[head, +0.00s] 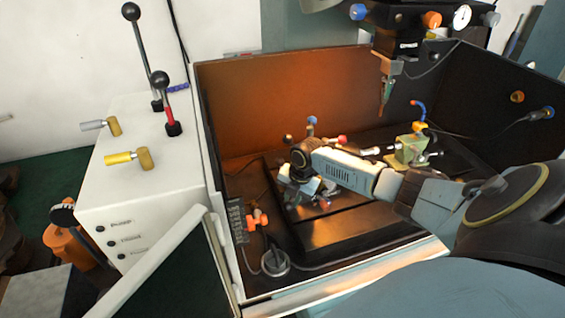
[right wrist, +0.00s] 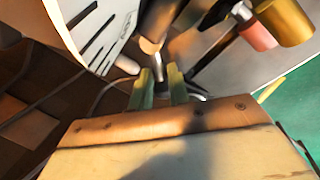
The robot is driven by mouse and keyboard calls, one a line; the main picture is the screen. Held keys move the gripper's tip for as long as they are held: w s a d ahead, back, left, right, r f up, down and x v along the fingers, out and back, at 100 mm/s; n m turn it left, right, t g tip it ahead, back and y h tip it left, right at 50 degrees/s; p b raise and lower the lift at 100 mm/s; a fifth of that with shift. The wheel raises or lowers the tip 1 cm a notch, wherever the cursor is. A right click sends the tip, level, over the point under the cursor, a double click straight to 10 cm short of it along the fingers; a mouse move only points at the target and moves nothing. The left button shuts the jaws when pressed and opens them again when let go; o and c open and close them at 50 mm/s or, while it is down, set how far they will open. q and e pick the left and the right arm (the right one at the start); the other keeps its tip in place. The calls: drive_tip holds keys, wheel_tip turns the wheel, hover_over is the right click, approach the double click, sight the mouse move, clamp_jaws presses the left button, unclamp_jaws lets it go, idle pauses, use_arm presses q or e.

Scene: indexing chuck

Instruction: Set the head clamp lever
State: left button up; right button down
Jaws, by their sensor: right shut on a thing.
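My right gripper (head: 310,188) reaches in from the right and sits low over the machine in the enclosure. In the right wrist view its two greenish fingers (right wrist: 161,84) are shut on a slim metal and dark rod (right wrist: 152,45), which looks like a lever; I cannot be sure it is the head clamp lever. My wrist hides much of the indexing head in the head view. A blue ball knob (head: 311,121) and a red knob (head: 342,140) show just behind the wrist. My left gripper is not in view.
A spindle (head: 384,95) with a pointed tool hangs over the back of the enclosure. A green fixture (head: 408,150) stands to the right. A white cabinet (head: 140,195) with two tall black-knobbed levers and two valves stands at the left. An orange fitting (head: 257,220) sits at the left front.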

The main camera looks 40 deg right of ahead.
drive_tip(key=shift+s+a+f, duration=0.25)
drive_tip(key=shift+s+a, duration=0.05)
drive_tip(key=c, duration=1.3)
unclamp_jaws()
drive_tip(key=shift+r, duration=0.2)
drive_tip(key=shift+w+d, duration=0.1)
drive_tip(key=shift+d, duration=0.05)
drive_tip(key=shift+r, duration=0.45)
wheel_tip(320, 180, up, 12)
drive_tip(key=s, duration=0.2)
drive_tip(key=shift+s+d, duration=0.25)
drive_tip(key=shift+d, duration=0.2)
drive_tip(key=shift+r, duration=0.1)
